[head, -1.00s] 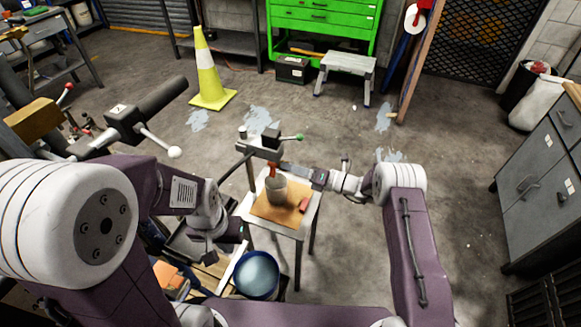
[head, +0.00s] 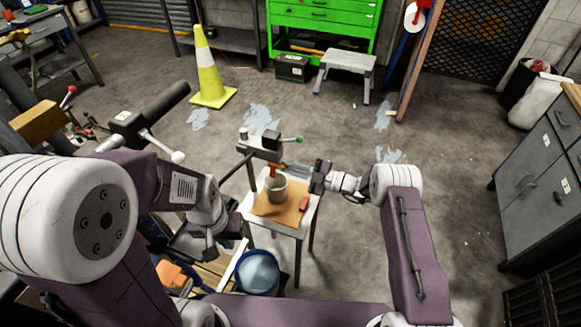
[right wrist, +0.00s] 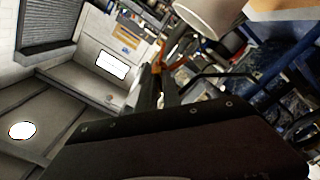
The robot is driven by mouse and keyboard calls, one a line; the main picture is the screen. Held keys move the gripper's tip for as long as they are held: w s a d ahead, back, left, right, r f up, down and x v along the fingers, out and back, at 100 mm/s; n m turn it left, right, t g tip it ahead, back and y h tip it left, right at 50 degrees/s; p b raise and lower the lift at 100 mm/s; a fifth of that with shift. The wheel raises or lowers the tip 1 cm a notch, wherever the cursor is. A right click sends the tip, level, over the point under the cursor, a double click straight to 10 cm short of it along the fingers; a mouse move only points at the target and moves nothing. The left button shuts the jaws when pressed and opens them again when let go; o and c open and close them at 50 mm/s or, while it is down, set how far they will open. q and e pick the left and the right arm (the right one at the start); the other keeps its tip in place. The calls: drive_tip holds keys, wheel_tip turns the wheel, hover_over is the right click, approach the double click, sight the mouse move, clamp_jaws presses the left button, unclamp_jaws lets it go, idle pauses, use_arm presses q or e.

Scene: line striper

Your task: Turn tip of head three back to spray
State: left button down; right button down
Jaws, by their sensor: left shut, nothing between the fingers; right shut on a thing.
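The spray head with the green-knobbed lever (head: 272,146) stands over a small table. An orange-red tip (head: 274,170) shows below it, just above a grey cup. My right gripper (head: 286,171) reaches in from the right at the tip. In the right wrist view its dark fingers (right wrist: 160,72) are shut on the orange tip (right wrist: 177,58). How the tip is turned is too small to tell. My left gripper (head: 212,250) is shut and empty, low at the left of the table, apart from the head.
The grey cup (head: 276,189) stands on a brown board (head: 268,212) on the small table, beside a red block (head: 304,203). Another head with a white-knobbed lever (head: 160,145) is at left. A blue bucket (head: 257,272) stands in front. The floor right of the table is clear.

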drive_tip(key=shift+m, duration=0.6)
drive_tip(key=c, duration=0.9)
unclamp_jaws()
drive_tip(key=shift+a, duration=0.1)
drive_tip(key=shift+w+r, duration=0.1)
drive_tip(key=shift+w+r, duration=0.1)
drive_tip(key=shift+c, duration=0.3)
drive_tip(key=shift+c, duration=0.2)
drive_tip(key=shift+o, duration=0.3)
drive_tip(key=shift+d, duration=0.25)
drive_tip(key=shift+o, duration=0.3)
drive_tip(key=p+v, duration=0.1)
drive_tip(key=v, duration=0.5)
drive_tip(key=shift+s+d, duration=0.25)
drive_tip(key=shift+s, duration=0.05)
